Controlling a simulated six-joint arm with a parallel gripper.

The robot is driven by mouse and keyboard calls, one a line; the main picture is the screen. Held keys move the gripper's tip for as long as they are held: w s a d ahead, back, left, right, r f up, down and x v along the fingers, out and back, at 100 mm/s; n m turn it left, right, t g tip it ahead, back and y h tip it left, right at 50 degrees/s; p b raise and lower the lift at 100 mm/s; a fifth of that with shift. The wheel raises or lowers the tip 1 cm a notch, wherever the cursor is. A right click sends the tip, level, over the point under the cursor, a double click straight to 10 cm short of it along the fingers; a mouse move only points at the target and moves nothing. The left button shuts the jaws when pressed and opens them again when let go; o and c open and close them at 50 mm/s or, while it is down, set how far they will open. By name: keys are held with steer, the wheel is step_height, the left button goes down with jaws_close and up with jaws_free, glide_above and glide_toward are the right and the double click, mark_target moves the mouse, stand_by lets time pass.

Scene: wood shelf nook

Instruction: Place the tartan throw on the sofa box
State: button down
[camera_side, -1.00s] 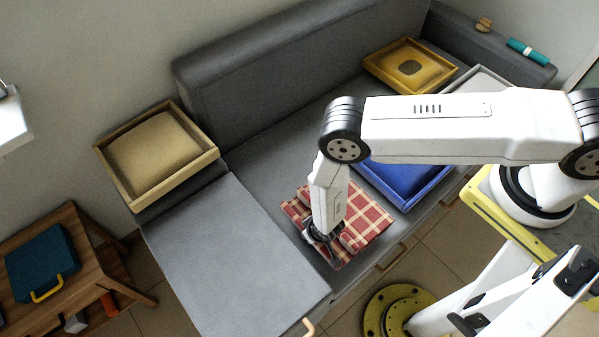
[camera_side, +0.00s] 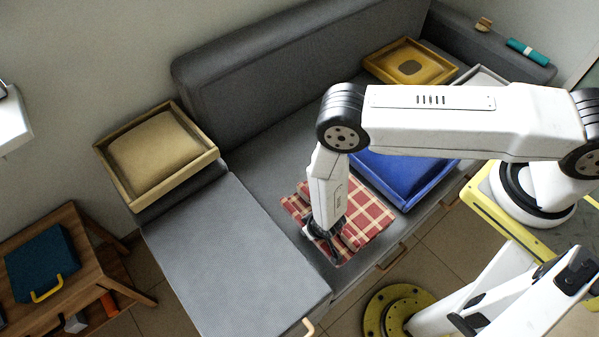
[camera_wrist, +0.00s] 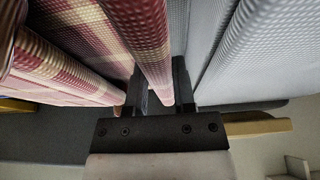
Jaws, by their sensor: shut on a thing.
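The tartan throw (camera_side: 367,217) is red and cream checked, folded, and lies on the grey sofa seat beside the chaise section. My gripper (camera_side: 326,240) points down at the throw's front left part. In the wrist view, my gripper (camera_wrist: 157,95) is shut on a fold of the throw (camera_wrist: 145,35), with more layers to its left. The held fold's end is partly hidden by the fingers. The grey chaise section (camera_side: 235,255), box-like with a wooden handle at its front, is left of the throw. I cannot tell for sure whether it is the sofa box.
A blue tray (camera_side: 402,200) sits right of the throw. A yellow tray (camera_side: 440,62) and a partly hidden white tray (camera_side: 487,74) stand behind. A wooden tray with a beige cushion (camera_side: 155,152) is on the left armrest. The chaise top is clear.

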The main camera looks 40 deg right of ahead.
steer(key=shift+r, duration=0.1)
step_height(320, 180, up, 15)
steer(key=s+a+n+g+y, duration=0.2)
steer(key=a+n, duration=0.5)
steer(key=n, duration=0.2)
steer(key=s+a+n+g+y, duration=0.2)
steer(key=s+a+n+g, duration=0.1)
steer(key=a+n, duration=0.55)
steer(key=shift+s+d+f+n+g+h, duration=0.15)
steer(key=shift+s+d+f+n+g, duration=0.2)
steer(key=shift+f+n, duration=0.9)
steer(key=shift+s+d+f+n+g+h, duration=0.15)
steer(key=shift+f+n+g, duration=0.35)
steer(key=shift+n, duration=1.4)
steer(key=shift+s+d+f+n+g+h, duration=0.1)
steer(key=shift+s+d+f+n+g, duration=0.25)
steer(key=shift+f+n, duration=0.9)
steer(key=shift+r+n, duration=0.3)
steer(key=shift+n, duration=0.05)
